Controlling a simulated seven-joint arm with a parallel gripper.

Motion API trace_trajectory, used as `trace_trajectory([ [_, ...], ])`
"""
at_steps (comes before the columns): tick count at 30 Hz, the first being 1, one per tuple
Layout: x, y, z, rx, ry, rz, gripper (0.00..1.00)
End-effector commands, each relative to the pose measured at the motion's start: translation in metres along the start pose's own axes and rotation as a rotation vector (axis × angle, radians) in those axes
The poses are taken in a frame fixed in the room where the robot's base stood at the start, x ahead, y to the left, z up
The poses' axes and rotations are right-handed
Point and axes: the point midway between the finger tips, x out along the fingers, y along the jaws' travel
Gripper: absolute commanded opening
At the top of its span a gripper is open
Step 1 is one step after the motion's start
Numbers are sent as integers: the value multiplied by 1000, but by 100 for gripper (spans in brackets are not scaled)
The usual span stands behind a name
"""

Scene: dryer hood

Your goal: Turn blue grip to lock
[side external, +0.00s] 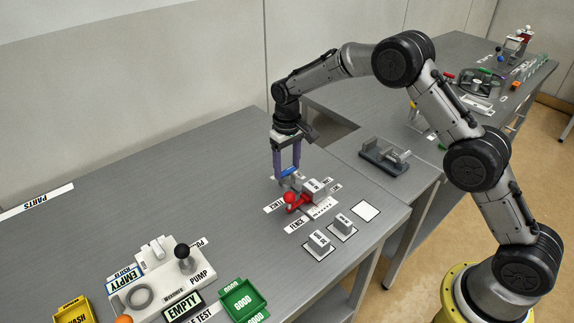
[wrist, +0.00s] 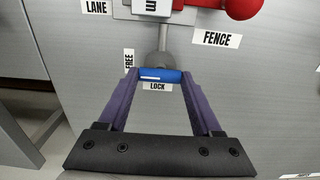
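The blue grip (wrist: 161,76) is a short bar at the end of a grey lever (wrist: 162,50). In the wrist view it lies beside the LOCK label (wrist: 157,87), with the FREE label (wrist: 129,60) to its upper left. In the side view the blue grip (side external: 289,173) is small and partly covered by my fingers. My gripper (wrist: 160,78) has one purple finger at each end of the bar, with no clear gap, so it looks shut on it. My gripper also shows in the side view (side external: 287,174), pointing down at the bar.
A red knob (side external: 295,199) and a grey block stand right by the grip, among FENCE and LANE labels. Two small grey blocks (side external: 319,242) stand in front. A white pump unit (side external: 160,280) and a green tray (side external: 243,300) are at lower left. Bare table lies left of the gripper.

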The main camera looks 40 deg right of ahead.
Motion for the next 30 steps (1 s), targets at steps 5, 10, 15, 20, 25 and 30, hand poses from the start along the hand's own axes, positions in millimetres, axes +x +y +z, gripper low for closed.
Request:
trace_trajectory([
  [5,0,0,0,0,0,0,32],
  [10,0,0,0,0,0,0,9],
  [15,-1,0,0,-15,1,0,9],
  [20,-1,0,0,-68,0,0,9],
  [25,-1,0,0,-176,0,0,9],
  [30,-1,0,0,-327,1,1,9],
])
